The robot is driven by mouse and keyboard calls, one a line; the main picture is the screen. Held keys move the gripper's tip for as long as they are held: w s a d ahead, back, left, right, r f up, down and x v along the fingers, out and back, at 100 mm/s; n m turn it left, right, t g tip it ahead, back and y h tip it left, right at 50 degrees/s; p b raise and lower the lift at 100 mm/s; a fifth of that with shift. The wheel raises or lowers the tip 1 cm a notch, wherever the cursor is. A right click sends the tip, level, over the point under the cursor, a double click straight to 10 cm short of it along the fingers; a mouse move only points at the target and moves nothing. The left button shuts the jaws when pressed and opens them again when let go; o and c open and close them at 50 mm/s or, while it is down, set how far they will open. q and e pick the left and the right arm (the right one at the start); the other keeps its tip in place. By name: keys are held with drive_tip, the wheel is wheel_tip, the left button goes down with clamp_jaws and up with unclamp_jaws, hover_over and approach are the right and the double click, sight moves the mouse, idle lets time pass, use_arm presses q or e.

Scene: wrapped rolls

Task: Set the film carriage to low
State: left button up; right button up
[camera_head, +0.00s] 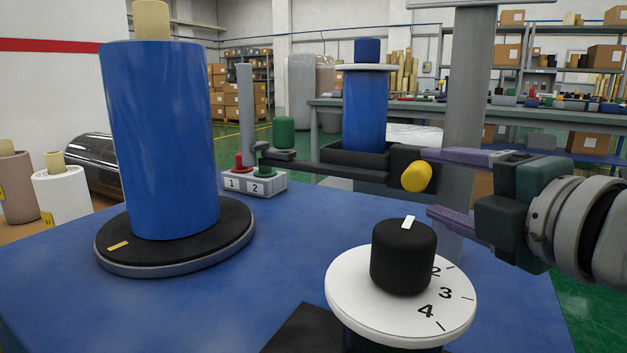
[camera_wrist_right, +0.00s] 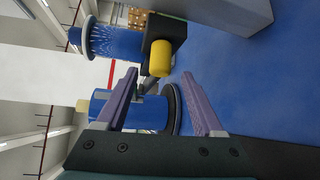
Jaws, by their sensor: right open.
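The film carriage (camera_head: 402,161) is a dark block at the grey mast (camera_head: 465,95), with a yellow knob (camera_head: 416,176) on its near side. A black tray carries a blue film roll (camera_head: 365,112) on the carriage's left. My right gripper (camera_head: 430,182) comes from the right with its purple fingers open, one above and one below the knob's level. In the right wrist view the yellow knob (camera_wrist_right: 160,58) lies just beyond the gap between the open fingertips (camera_wrist_right: 160,75). No grip on it shows. My left gripper is out of view.
A tall blue-wrapped roll (camera_head: 160,140) stands on a black turntable (camera_head: 190,235) at the left. A black dial knob (camera_head: 403,255) on a white numbered disc stands in front, below my right gripper.

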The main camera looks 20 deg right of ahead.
sight(425, 183)
drive_tip(key=shift+w+d+f+b, duration=0.1)
drive_tip(key=shift+w+f+b, duration=0.15)
drive_tip(key=shift+w, duration=1.05)
drive_tip(key=shift+w+d+f+b, duration=0.1)
drive_tip(key=shift+w+b, duration=0.1)
drive_tip(key=shift+w, duration=1.1)
clamp_jaws()
drive_tip(key=shift+f, duration=0.1)
